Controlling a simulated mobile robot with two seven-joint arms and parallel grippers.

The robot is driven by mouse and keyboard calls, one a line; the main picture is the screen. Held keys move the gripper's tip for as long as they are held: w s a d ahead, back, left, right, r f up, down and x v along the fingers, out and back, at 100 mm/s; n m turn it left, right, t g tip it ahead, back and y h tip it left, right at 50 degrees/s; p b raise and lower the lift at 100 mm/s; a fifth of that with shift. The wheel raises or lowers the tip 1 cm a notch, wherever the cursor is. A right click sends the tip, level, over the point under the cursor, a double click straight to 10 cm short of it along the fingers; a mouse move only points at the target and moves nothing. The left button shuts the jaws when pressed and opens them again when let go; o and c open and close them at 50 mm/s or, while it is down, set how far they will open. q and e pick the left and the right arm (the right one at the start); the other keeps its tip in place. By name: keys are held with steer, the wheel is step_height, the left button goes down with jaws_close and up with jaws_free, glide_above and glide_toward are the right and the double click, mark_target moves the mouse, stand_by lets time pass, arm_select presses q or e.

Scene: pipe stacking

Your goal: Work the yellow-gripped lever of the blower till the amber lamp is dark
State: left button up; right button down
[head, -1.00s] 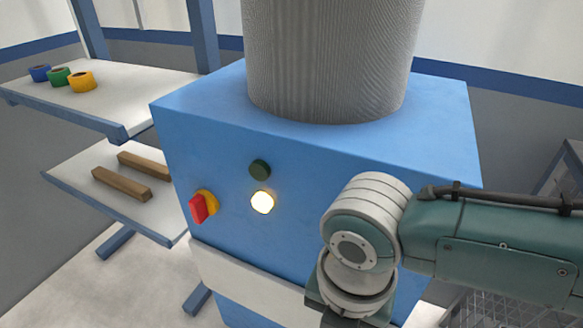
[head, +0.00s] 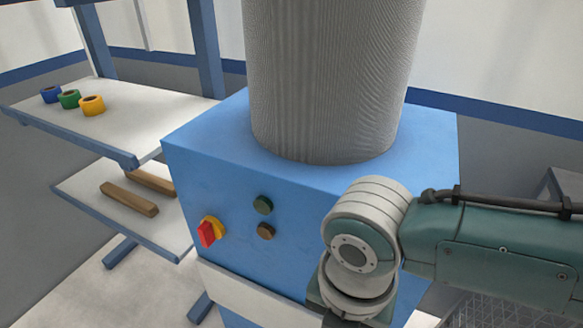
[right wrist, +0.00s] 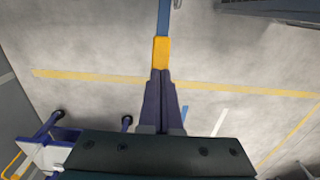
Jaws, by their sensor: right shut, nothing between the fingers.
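The blower is a blue box (head: 300,215) with a big grey ribbed cylinder (head: 325,80) on top. On its front the amber lamp (head: 266,231) is dark brown, unlit. A dark green lamp (head: 263,205) sits just above it. The lever's yellow grip (right wrist: 161,52) shows in the right wrist view, on a blue bar (right wrist: 163,15). My right gripper (right wrist: 160,72) is shut and empty, its fingertips at the grip's near end; I cannot tell whether they touch. In the head view my right arm covers the box's right front and its gripper is hidden. My left gripper is in neither view.
A red handle on a yellow plate (head: 211,231) sits left of the lamps. At the left, a shelf (head: 150,112) holds blue, green and yellow tape rolls; a lower shelf (head: 85,190) holds wooden bars. The floor (right wrist: 90,50) has yellow lines.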

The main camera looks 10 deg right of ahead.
stand_by(0.3)
step_height(320, 180, up, 5)
steer(key=p, duration=0.4)
